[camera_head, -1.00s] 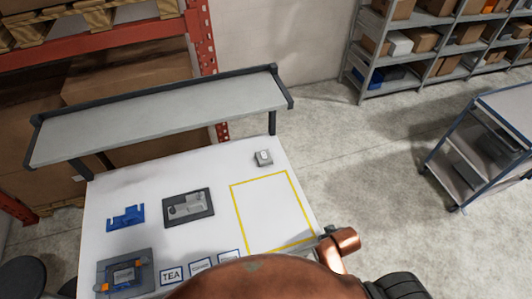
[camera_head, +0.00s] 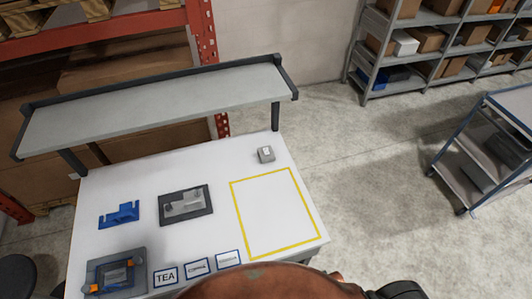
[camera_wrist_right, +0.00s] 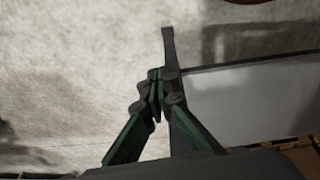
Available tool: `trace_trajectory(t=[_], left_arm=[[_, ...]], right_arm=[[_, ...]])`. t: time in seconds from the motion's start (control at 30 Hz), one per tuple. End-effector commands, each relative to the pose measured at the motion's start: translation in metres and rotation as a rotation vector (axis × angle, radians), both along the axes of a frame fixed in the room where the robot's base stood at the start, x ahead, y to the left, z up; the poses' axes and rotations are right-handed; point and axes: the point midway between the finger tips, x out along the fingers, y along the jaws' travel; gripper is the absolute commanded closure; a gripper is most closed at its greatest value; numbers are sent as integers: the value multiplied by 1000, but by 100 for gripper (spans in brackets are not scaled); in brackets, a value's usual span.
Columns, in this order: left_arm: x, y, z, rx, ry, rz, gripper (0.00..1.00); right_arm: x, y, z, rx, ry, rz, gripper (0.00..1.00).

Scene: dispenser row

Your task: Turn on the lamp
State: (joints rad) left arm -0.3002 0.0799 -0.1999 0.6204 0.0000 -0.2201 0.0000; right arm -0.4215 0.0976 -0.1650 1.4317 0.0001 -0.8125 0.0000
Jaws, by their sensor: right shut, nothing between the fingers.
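No lamp can be clearly made out. A small grey box with a white face, which looks like a switch (camera_head: 266,154), sits on the white table (camera_head: 225,175) near its back right corner. Whether it is on or off is too small to tell. My right gripper (camera_wrist_right: 168,48) is shut and empty in the right wrist view, with pale floor behind it and a grey-white surface beside it. In the head view my copper-coloured arm crosses the bottom edge, and the right gripper is not seen there. My left gripper is in neither view.
A raised shelf (camera_head: 155,105) spans the table's back. A yellow outlined area (camera_head: 275,212) is empty. A blue holder (camera_head: 120,215), a dark-framed plate (camera_head: 185,205), a grey fixture (camera_head: 115,273) and labelled cards (camera_head: 197,267) lie left. A cart (camera_head: 480,150) stands right.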

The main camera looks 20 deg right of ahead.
Motion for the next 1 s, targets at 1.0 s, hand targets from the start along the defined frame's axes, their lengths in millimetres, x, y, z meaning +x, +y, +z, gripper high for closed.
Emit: trace_trajectory(t=[1.0], left_arm=[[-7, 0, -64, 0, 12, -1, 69]], right_arm=[[-182, -1, -210, 8, 115, 54, 100]])
